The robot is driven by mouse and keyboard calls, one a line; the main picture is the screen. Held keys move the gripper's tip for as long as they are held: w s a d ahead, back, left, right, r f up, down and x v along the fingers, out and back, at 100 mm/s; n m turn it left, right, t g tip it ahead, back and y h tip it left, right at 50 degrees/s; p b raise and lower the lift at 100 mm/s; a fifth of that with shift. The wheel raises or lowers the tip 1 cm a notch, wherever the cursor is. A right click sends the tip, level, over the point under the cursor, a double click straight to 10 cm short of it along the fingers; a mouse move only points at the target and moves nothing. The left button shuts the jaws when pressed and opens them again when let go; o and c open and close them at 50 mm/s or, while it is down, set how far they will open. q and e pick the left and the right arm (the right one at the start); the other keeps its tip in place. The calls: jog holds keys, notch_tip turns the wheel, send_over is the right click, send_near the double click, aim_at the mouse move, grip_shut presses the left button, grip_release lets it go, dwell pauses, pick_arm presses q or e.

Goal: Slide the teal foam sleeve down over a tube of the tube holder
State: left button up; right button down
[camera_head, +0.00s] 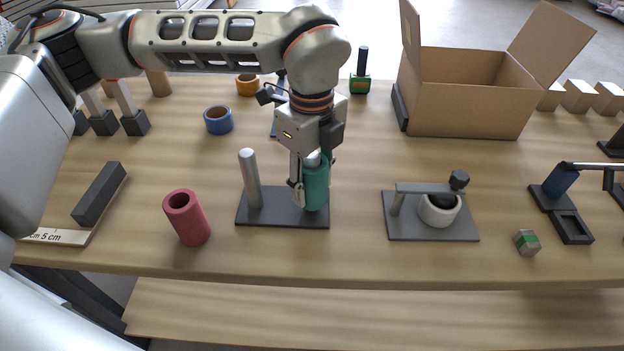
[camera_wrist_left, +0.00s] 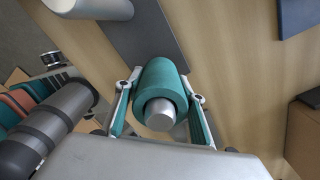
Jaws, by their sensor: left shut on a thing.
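The tube holder (camera_head: 262,220) is a dark grey base plate with two upright silver tubes. Its left tube (camera_head: 250,178) is bare. The teal foam sleeve (camera_head: 316,186) is around the right tube, upright, and its lower end looks close to the base plate. The right tube's silver tip (camera_wrist_left: 160,114) shows through the sleeve's opening in the left wrist view. My left gripper (camera_head: 312,190) is shut on the teal sleeve (camera_wrist_left: 160,84), one finger on each side. The far finger is mostly hidden in the head view. My right gripper is not in view.
A red foam sleeve (camera_head: 187,218) stands left of the holder. A grey fixture with a white ring (camera_head: 438,209) is to the right. A cardboard box (camera_head: 470,95), blue ring (camera_head: 218,120) and orange ring (camera_head: 247,85) are behind. Bare table lies in front of the holder.

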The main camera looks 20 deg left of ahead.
aim_at(312, 162)
pick_arm(q)
jog(key=shift+f+b, duration=0.3)
jog(key=shift+f, duration=0.6)
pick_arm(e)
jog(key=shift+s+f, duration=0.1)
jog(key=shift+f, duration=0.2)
pick_arm(q)
jog(key=o, duration=1.4)
jog(key=shift+o, duration=0.2)
jog(key=shift+r+p, duration=1.5)
jog(key=shift+r, duration=1)
jog(key=shift+r+p, duration=0.6)
jog(key=shift+r, duration=0.45)
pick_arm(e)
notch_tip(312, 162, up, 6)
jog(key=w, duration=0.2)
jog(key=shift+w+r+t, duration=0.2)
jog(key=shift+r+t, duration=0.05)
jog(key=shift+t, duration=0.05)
